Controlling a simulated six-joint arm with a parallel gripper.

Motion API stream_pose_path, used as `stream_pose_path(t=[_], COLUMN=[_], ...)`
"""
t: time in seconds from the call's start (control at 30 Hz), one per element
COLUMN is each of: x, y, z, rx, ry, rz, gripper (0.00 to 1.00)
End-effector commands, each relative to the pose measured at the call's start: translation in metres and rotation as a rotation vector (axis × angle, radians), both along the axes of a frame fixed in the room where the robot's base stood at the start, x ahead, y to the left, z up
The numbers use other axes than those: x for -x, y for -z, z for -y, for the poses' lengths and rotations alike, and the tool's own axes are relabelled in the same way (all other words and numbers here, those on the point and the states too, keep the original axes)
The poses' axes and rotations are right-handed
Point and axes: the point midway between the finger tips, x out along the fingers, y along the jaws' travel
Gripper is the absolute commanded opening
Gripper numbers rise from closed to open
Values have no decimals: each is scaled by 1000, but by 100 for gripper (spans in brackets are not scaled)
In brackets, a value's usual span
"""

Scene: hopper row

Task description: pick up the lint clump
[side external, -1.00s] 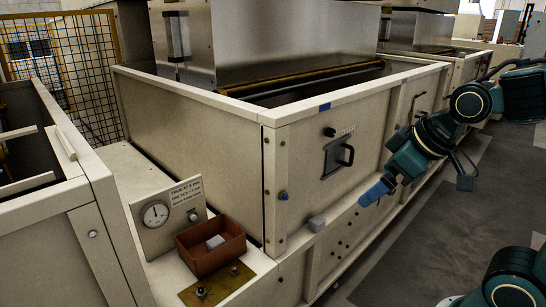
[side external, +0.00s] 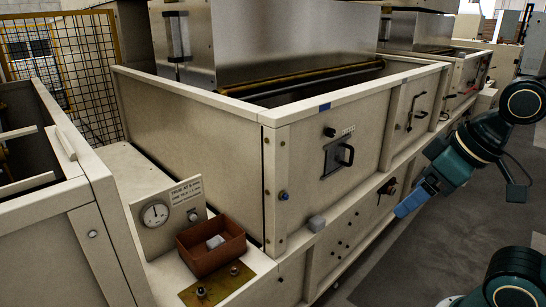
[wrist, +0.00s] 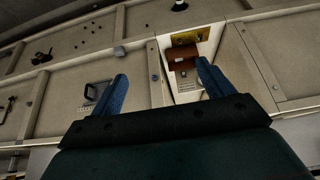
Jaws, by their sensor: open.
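A small grey lump (side external: 316,223), which looks like the lint clump, sits on the narrow ledge at the front corner of the cream hopper. It also shows in the wrist view (wrist: 119,51), ahead of my left finger. My gripper (side external: 410,201) hangs in the air in front of the hopper, right of the lump and well apart from it. In the wrist view my gripper (wrist: 163,73) has its two blue fingers spread wide, with nothing between them.
A rust-brown box (side external: 212,255) with a pale piece inside stands left of the lump, beside a gauge panel (side external: 170,215) and a brass plate (side external: 217,284). A black handle (side external: 345,156) and a dark red knob (side external: 387,188) stick out of the hopper front. The aisle floor (side external: 400,260) is clear.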

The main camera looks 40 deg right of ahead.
Motion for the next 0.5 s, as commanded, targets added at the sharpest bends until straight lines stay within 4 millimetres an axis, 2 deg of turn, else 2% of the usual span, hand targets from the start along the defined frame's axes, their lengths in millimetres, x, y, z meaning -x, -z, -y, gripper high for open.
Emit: stream_pose_path(t=[0.27, 0.5], x=[-4, -30], y=[-1, -6], z=[1, 6], rx=[2, 10], ry=[1, 4], rz=[-1, -13], gripper=[80, 80])
